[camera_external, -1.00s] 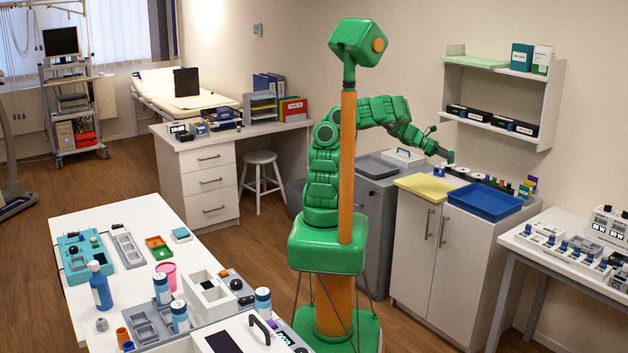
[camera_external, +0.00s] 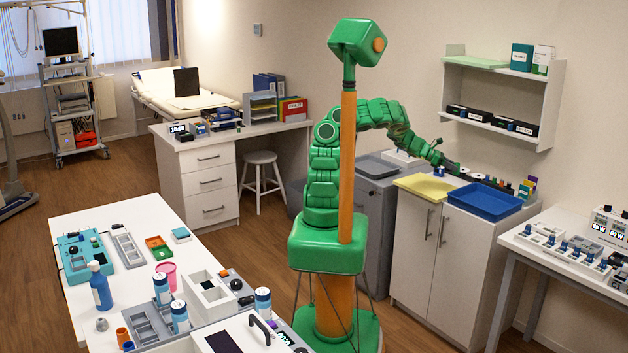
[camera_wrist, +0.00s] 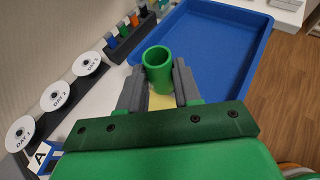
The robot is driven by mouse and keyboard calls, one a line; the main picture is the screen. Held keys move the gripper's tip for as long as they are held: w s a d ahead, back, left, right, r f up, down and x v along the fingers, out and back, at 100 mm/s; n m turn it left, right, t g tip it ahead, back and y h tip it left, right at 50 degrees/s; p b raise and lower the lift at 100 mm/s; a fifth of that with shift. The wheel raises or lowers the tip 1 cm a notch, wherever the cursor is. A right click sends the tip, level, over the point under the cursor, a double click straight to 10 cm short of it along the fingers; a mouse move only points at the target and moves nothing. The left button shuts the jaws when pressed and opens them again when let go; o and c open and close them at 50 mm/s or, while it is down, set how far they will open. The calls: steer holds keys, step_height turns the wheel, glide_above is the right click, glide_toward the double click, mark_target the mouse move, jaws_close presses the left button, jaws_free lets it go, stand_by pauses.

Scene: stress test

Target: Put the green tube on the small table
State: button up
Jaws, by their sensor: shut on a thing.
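The green tube (camera_wrist: 158,56) stands upright between the grey fingers of my gripper (camera_wrist: 159,80) in the wrist view, its open top facing the camera. My gripper is shut on it. In the external view my gripper (camera_external: 453,168) is over the back of the white cabinet top, near the row of small items; the tube is too small to make out there. Which piece is the small table is not clear; a white side table (camera_external: 535,262) with devices stands at the right.
A blue tray (camera_external: 485,203) lies in front of my gripper, and a yellow sheet (camera_external: 424,187) lies left of it. White labelled discs (camera_wrist: 55,96) and a rack of coloured tubes (camera_wrist: 130,33) are close by. A wall shelf (camera_external: 500,85) hangs above.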

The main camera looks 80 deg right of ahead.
steer(key=shift+s+d+f, duration=0.95)
steer(key=shift+f, duration=0.2)
steer(key=shift+s+d+f, duration=0.9)
steer(key=shift+d+f, duration=0.05)
steer(key=shift+f, duration=0.15)
steer(key=shift+s+d+f, duration=0.95)
steer(key=shift+f, duration=0.2)
steer(key=shift+s+f, duration=0.1)
steer(key=shift+s+d+f, duration=0.1)
steer(key=shift+d+f, duration=0.05)
steer(key=shift+f, duration=0.05)
steer(key=shift+s+f, duration=0.1)
steer(key=shift+f, duration=0.2)
steer(key=shift+d+f, duration=0.1)
steer(key=shift+f, duration=1.25)
steer(key=shift+f, duration=0.15)
steer(key=o, duration=1)
